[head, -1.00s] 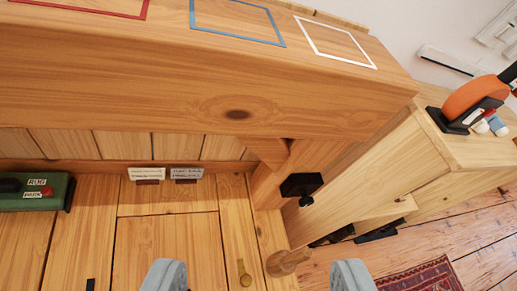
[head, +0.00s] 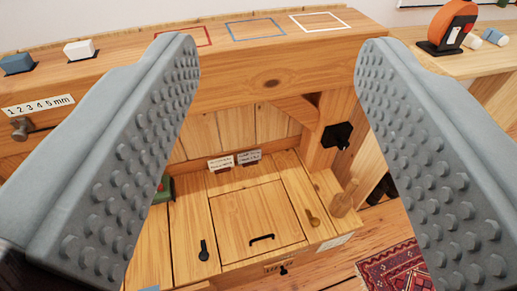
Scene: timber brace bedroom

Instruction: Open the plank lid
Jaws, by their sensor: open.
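The plank lid (head: 245,211) is a square wooden panel set in the low wooden deck below the beam. It looks shut and flush, with thin dark seams around it. A small black handle (head: 262,239) sits near its front edge. A black turn piece (head: 204,251) lies left of the lid and a brass one (head: 312,217) lies right of it. My gripper (head: 277,48) is open and empty, its two grey studded fingers wide apart at left and right. The lid shows between the fingers, apart from them. The left finger hides part of the deck's left side.
A thick wooden beam (head: 270,84) with coloured square outlines overhangs the deck's back. A black knob (head: 337,136) is on the right post, above an upright wooden peg (head: 345,198). A green box (head: 165,188) is mostly hidden at left. A red rug (head: 398,270) lies on the floor.

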